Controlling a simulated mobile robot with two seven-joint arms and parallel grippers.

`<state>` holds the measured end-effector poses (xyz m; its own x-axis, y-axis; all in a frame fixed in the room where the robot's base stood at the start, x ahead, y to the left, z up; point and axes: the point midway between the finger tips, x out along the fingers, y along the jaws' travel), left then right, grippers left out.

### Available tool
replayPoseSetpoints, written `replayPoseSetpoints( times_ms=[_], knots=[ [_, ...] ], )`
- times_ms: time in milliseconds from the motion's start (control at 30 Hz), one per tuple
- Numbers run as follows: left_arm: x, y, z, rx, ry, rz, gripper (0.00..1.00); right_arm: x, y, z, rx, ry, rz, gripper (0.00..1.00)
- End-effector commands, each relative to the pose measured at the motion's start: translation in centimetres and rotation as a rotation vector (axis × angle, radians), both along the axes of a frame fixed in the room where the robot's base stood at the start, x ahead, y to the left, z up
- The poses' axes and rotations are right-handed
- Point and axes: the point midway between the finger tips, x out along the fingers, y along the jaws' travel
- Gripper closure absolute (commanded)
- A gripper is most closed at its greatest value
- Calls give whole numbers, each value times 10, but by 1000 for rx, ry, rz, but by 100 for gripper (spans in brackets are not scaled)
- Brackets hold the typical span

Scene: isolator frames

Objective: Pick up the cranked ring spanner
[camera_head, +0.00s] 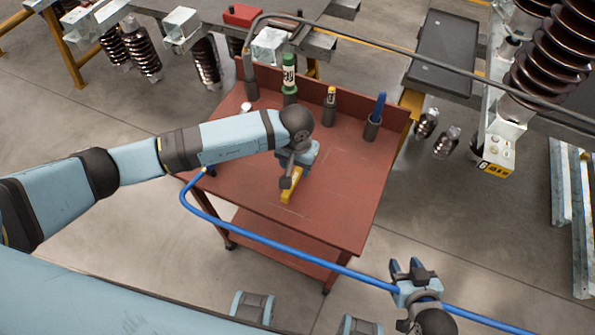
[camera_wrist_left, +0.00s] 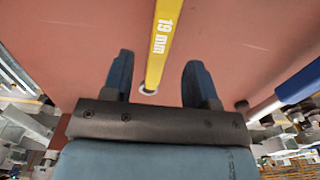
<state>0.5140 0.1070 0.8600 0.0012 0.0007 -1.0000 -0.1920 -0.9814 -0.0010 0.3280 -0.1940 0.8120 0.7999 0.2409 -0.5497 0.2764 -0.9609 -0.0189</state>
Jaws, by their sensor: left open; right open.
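The cranked ring spanner (camera_head: 292,188) is yellow and lies on the red top of the cart (camera_head: 340,205), partly hidden by my left gripper in the head view. In the left wrist view its yellow shank (camera_wrist_left: 162,35) is marked "19 mm" and a small metal end shows at its near end. My left gripper (camera_head: 289,183) is over the spanner. Its two fingers (camera_wrist_left: 158,78) are open, one on each side of the shank, with a gap on both sides. My right gripper (camera_head: 409,268) is open and empty, off the cart's front right corner.
The cart top right of the spanner is clear.

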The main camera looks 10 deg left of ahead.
Motion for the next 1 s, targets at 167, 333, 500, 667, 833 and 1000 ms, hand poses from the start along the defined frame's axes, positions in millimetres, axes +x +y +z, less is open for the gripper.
replayPoseSetpoints(
  times_ms=[167,333,500,667,833,1000],
  knots=[
    [2,-2,-21,-1,6,3,47,0,-1,8,-1,0,-1,57],
    [4,-2,-45,-1,3,2,47,0,-1,11,0,-1,-1,57],
    [4,-2,-52,-1,2,0,47,0,0,11,-1,0,-1,57],
    [4,-2,-52,-1,1,0,49,0,0,11,-1,0,-1,57],
    [5,-2,-52,-1,1,0,88,0,0,11,0,0,0,57],
    [5,-2,-51,-1,1,0,100,0,0,11,1,0,1,57]
  ],
)
